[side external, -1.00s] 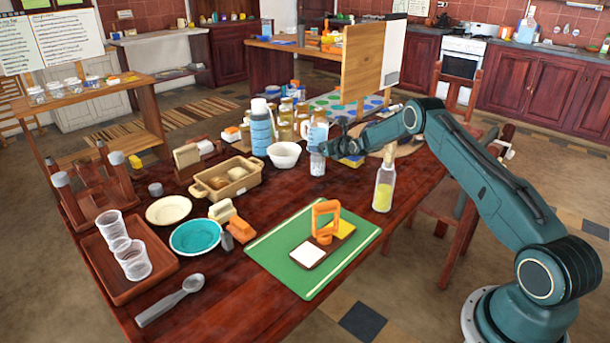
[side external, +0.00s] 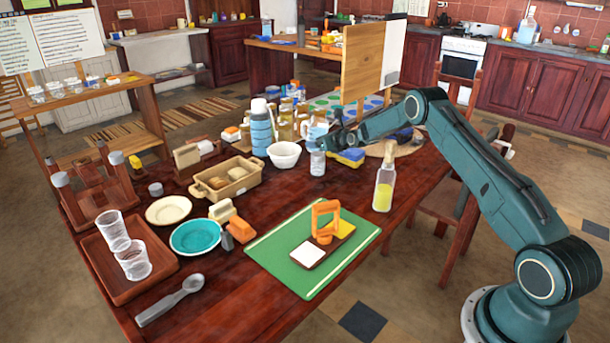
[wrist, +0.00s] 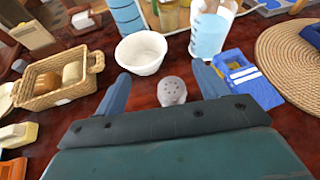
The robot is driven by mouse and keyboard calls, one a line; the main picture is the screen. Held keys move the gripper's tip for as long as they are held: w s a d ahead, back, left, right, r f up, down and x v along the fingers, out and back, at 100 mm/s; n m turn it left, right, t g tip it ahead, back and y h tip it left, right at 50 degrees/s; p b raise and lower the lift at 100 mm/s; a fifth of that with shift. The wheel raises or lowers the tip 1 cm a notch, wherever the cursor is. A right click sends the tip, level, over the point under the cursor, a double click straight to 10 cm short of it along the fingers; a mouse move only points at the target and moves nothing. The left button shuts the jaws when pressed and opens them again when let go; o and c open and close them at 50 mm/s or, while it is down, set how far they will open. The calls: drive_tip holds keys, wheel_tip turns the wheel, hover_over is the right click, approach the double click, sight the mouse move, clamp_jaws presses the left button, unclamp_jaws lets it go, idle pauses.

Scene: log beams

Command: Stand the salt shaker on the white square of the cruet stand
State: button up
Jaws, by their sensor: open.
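The salt shaker (side external: 317,164) is a small clear pot with a grey top, standing upright on the table near the white bowl. In the wrist view its dotted grey cap (wrist: 172,91) shows between my fingers, with its lower part hidden by my gripper body. My gripper (wrist: 161,72) is open, one finger on each side of the shaker; I cannot tell whether either touches it. The cruet stand (side external: 325,245) has a dark base, an orange handle, a bare white square (side external: 307,255) at the near end and a yellow square (side external: 343,229) at the far end.
The stand sits on a green board (side external: 283,262). Table in front of the shaker is clear.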

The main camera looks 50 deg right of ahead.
drive_tip(key=s+a+r+n+g+y, duration=0.1)
drive_tip(key=s+a+r+n, duration=0.2)
drive_tip(key=a+r+n, duration=0.45)
drive_tip(key=s+a+r+n+g, duration=0.1)
drive_tip(key=s+a+r+n, duration=0.3)
drive_tip(key=r, duration=0.6)
drive_tip(key=s+a+r+n+g+y, duration=0.1)
drive_tip(key=s+a+r+n, duration=0.8)
drive_tip(key=s+a, duration=0.2)
drive_tip(key=s+a+n+g, duration=0.1)
drive_tip(key=s+a+n, duration=0.2)
drive_tip(key=s, duration=0.8)
drive_tip(key=s+a+f+n+g, duration=0.1)
drive_tip(key=s+a+n, duration=0.3)
drive_tip(key=s+n, duration=0.4)
drive_tip(key=s+a+f+n+g+y, duration=0.1)
drive_tip(key=s+n, duration=0.5)
drive_tip(key=s, duration=1)
drive_tip(key=shift+a+f+g, duration=0.15)
drive_tip(key=shift+a+g, duration=0.45)
drive_tip(key=shift+a, duration=0.6)
drive_tip(key=shift+o, duration=0.3)
drive_tip(key=shift+w, duration=0.1)
